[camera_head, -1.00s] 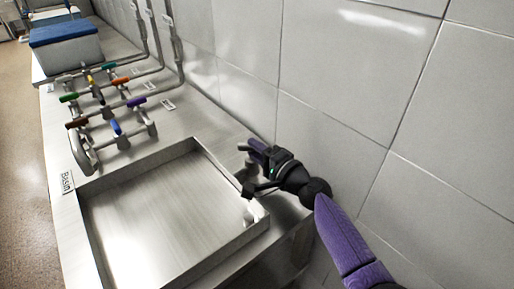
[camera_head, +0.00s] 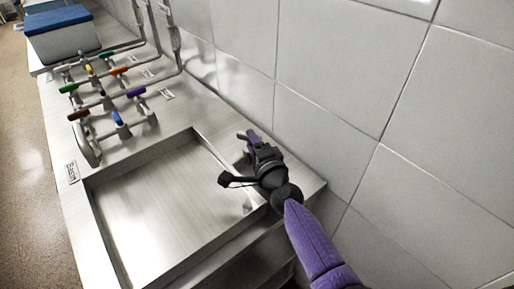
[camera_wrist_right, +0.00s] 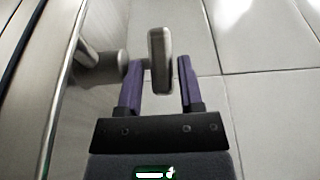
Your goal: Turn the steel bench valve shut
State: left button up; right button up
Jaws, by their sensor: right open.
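A grey steel lever (camera_wrist_right: 160,60) stands in the right wrist view, between the two purple fingers of my right gripper (camera_wrist_right: 160,84). A gap shows on each side of it, and I cannot see contact. A round steel body (camera_wrist_right: 100,70) with a stem lies just left of the fingers; its link to the lever is partly hidden. In the head view my right gripper (camera_head: 249,140) is over the bench behind the basin's right side, near the wall, and largely hides the valve there. The jaws are open. My left gripper is not in view.
A shallow steel basin (camera_head: 97,222) fills the near bench. Beyond it is a pipe rack with several coloured handles, including a blue one (camera_head: 117,118) and a purple one (camera_head: 136,92). A blue-topped box (camera_head: 58,20) stands at the far end. The tiled wall (camera_head: 330,90) bounds the right.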

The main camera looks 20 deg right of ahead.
jog(key=s, duration=0.6)
jog(key=s+p, duration=0.1)
jog(key=s, duration=0.2)
jog(key=shift+s+d, duration=0.2)
jog(key=shift+d, duration=0.15)
